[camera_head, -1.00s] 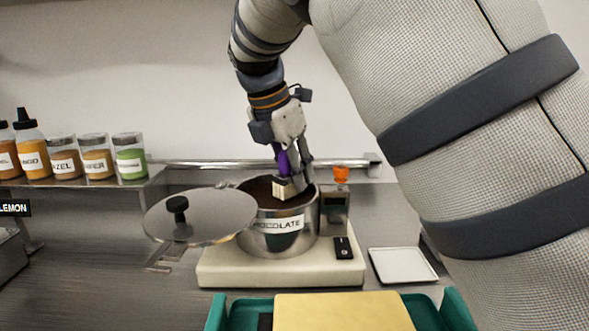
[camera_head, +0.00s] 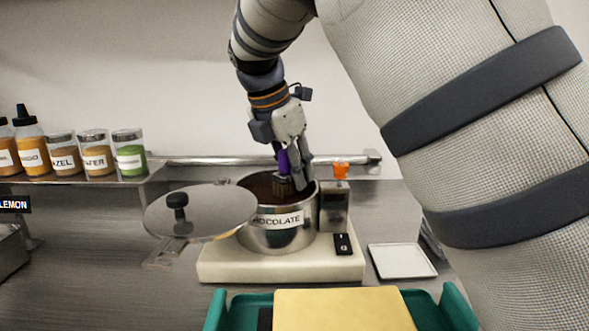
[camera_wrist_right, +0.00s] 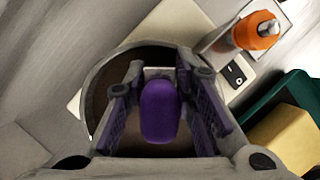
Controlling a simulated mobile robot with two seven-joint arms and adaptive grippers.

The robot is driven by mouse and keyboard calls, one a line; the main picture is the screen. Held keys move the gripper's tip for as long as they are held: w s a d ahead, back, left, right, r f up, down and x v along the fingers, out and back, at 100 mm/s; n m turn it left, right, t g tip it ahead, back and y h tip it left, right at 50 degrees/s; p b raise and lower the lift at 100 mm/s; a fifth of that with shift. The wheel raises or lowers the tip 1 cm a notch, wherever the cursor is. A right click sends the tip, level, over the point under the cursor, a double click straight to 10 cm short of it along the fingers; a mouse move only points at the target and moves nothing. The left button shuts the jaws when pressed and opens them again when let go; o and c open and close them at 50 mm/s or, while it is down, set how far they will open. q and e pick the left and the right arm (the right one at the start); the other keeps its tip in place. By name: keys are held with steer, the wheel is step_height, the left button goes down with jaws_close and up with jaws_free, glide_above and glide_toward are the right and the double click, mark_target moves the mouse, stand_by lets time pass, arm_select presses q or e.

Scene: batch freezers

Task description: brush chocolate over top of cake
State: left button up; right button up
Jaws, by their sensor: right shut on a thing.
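The chocolate pot (camera_head: 262,241) is a steel pot with a label, standing on a cream warmer base (camera_head: 215,265). Dark chocolate shows inside it. My right gripper (camera_head: 292,172) is over the pot, shut on the purple handle of a brush (camera_head: 283,162). The brush's head (camera_head: 284,187) points down inside the pot and looks dark. The purple handle (camera_wrist_right: 159,110) also shows between the fingers in the right wrist view, with the pot rim around and below it. A yellow block-like cake (camera_head: 345,312) sits in the green tray (camera_head: 241,305) at the front. My left gripper is not in view.
The pot's round lid (camera_head: 215,213) is swung out to the left. A dispenser with an orange knob (camera_head: 341,171) stands right of the pot. A small white tray (camera_head: 402,261) lies further right. Labelled jars (camera_head: 97,155) stand on a shelf at left. My right arm fills the right side.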

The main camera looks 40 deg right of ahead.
steer(key=shift+f, duration=0.15)
steer(key=shift+r, duration=3.6)
